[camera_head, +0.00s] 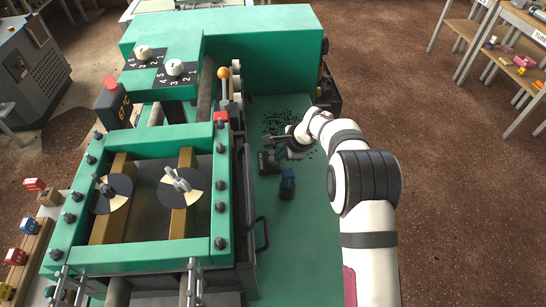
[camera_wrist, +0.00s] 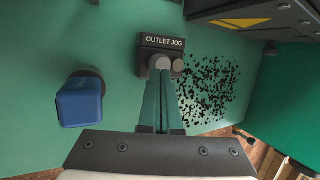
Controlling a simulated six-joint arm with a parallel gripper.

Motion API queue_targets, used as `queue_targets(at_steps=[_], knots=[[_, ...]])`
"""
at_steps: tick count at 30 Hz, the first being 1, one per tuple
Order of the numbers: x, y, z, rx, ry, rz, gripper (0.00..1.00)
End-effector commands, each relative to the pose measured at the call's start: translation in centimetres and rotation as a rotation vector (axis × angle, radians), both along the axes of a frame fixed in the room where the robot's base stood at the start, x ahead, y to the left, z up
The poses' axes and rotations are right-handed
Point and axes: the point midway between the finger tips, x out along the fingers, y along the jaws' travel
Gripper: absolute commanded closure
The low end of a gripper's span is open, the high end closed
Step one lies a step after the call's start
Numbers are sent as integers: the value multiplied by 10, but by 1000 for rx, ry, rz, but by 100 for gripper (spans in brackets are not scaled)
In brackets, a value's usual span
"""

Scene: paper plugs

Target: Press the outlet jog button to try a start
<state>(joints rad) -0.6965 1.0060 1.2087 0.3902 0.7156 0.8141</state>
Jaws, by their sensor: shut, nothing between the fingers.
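The outlet jog box (camera_wrist: 162,42) is a small dark block labelled OUTLET JOG on the green deck, with a grey round button (camera_wrist: 160,62) on its front and a second grey round part (camera_wrist: 178,65) beside it. My gripper (camera_wrist: 161,74) is shut and empty. Its fingertips lie over or right at the lower edge of the grey button; I cannot tell whether they touch it. In the head view the dark jog box (camera_head: 266,161) stands on the deck, with my gripper (camera_head: 274,142) close by, partly blending with it.
Black bits (camera_wrist: 208,90) lie scattered right of the jog box. A dark housing with a yellow label (camera_wrist: 241,22) is at the upper right. A green frame (camera_head: 221,190) stands left.

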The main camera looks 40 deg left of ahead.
Motion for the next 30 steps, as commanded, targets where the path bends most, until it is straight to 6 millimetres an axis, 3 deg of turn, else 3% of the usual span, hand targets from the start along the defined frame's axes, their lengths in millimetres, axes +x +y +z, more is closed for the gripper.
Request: queue_targets(at_steps=[13, 30], knots=[[0, 0, -1, 0, 0, 0, 100], [0, 0, -18, 0, 0, -1, 100]])
